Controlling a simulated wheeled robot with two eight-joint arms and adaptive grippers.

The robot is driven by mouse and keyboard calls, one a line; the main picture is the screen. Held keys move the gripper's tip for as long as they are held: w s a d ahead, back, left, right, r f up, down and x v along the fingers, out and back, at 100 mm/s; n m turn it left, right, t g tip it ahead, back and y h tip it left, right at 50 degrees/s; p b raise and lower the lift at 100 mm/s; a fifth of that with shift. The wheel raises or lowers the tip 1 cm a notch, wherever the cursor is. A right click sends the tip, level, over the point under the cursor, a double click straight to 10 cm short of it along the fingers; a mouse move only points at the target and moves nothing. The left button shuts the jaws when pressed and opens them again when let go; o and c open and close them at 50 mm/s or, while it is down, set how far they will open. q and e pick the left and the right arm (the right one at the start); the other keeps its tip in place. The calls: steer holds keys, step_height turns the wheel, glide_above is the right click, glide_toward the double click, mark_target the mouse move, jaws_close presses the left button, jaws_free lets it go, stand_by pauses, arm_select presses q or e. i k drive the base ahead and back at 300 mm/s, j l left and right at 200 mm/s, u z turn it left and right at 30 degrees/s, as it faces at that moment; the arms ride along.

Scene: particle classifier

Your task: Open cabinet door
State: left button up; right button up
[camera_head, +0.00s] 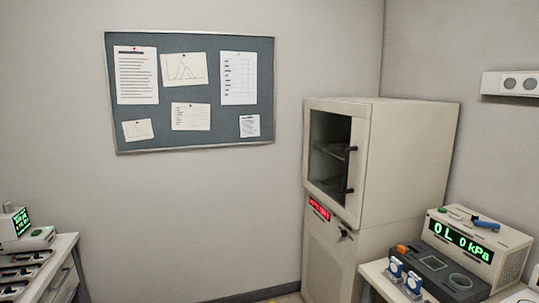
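A tall beige cabinet (410,170) stands in the back right corner. Its upper cabinet door (362,135) has a dark glass window (328,140) and a black vertical handle (349,169) on its right side. The door looks closed. Dim shelves show behind the glass. A red lit display (319,208) sits just below the door, with a small dark fitting (345,233) to its lower right. Neither of my grippers is in view.
A bench at right carries a pump-like device (474,246) reading "0L 0kPa" and a dark instrument (438,273), close to the cabinet's front right. Another bench (66,246) with equipment stands at left. A notice board (190,148) hangs on the wall. The middle floor is mostly out of view.

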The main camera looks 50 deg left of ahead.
mark_target(356, 154)
steer(key=u, duration=1.4)
